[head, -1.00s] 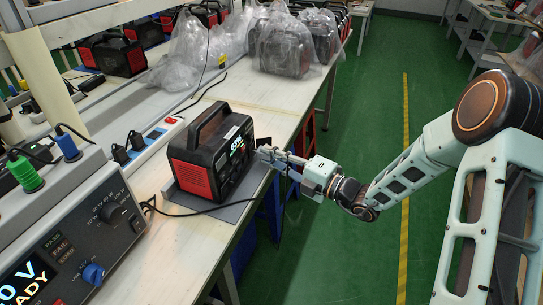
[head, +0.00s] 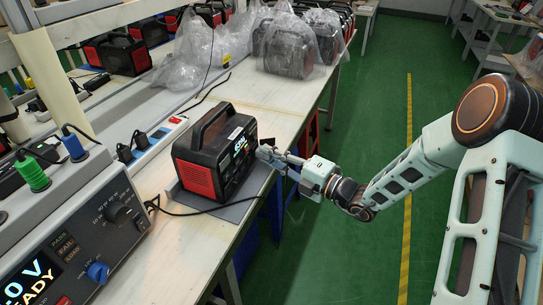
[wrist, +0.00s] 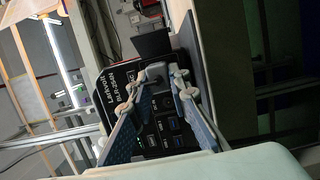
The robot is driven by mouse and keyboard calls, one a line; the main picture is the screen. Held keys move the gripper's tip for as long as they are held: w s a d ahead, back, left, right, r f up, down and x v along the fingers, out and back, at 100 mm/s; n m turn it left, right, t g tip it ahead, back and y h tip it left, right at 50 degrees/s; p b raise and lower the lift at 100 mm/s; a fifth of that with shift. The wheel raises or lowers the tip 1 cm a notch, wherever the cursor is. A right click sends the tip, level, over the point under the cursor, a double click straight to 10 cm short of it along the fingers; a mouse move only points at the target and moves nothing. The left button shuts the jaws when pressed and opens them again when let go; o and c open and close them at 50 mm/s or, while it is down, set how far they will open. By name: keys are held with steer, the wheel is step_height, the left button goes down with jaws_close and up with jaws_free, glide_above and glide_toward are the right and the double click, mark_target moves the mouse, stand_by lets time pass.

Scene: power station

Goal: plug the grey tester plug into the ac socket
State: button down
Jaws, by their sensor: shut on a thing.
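The red and black power station (head: 200,165) stands on a grey mat at the bench's right edge, its lit front panel facing right. My gripper (head: 268,154) is right at that panel. In the wrist view my gripper (wrist: 158,88) is shut on the grey plug (wrist: 156,74), which sits between the fingertips against or just in front of the panel (wrist: 121,78). USB ports (wrist: 175,124) show below it. The ac socket cannot be made out and seems hidden behind the plug. I cannot tell whether the plug is in it.
The tester console (head: 85,235) with knobs and a lit display stands at the front left. A power strip (head: 160,140) lies behind the station. Bagged stations (head: 290,50) stand farther along the bench.

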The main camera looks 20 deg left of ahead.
steer(key=shift+a, duration=0.15)
stand_by(0.3)
steer(key=c, duration=1.7)
jaws_free()
steer(key=shift+c, duration=0.2)
steer(key=v, duration=1.2)
